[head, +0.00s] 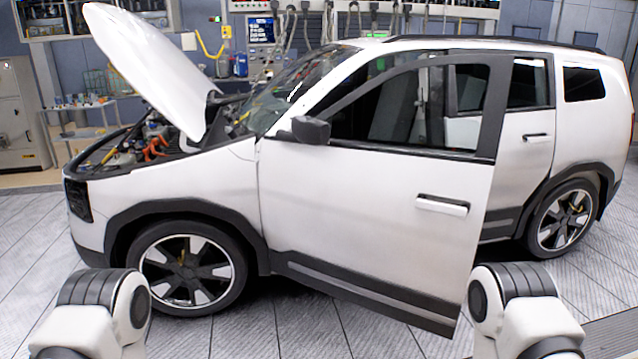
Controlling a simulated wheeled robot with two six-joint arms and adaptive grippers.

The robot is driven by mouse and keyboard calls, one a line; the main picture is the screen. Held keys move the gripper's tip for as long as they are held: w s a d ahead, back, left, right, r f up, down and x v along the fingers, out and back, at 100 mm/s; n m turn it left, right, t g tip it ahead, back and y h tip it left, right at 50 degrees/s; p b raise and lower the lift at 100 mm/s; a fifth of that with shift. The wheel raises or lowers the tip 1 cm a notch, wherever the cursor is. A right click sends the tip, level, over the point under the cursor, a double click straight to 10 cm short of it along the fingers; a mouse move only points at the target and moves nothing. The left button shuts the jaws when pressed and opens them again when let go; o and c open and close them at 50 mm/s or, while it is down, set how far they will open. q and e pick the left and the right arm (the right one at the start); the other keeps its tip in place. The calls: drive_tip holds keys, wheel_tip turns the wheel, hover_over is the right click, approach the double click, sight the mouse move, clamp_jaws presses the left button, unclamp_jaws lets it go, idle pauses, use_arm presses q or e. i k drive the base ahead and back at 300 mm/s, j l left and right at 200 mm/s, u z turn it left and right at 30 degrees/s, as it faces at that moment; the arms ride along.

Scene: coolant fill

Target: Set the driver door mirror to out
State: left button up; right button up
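The driver door mirror (311,130) is a dark housing at the front lower corner of the door window. It appears to stick out from the door, though its exact fold angle is hard to tell. The driver door (370,215) of the white car (205,190) is swung open toward me, its rear edge standing away from the body. My two arms show at the bottom left and bottom right of the head view, both well below and apart from the mirror. Neither gripper is in view.
The hood (150,65) is raised over the open engine bay (150,145). The open door's lower rear corner reaches toward my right arm. A side table (85,105) with small items stands behind at the left. Tiled floor (300,330) is clear between my arms.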

sight(307, 130)
drive_tip(key=i, duration=0.5)
drive_tip(key=i+j+z, duration=0.15)
drive_tip(key=i, duration=0.4)
drive_tip(key=i+j, duration=0.1)
drive_tip(key=i, duration=0.4)
drive_tip(key=i+j+z, duration=0.15)
drive_tip(key=i, duration=0.35)
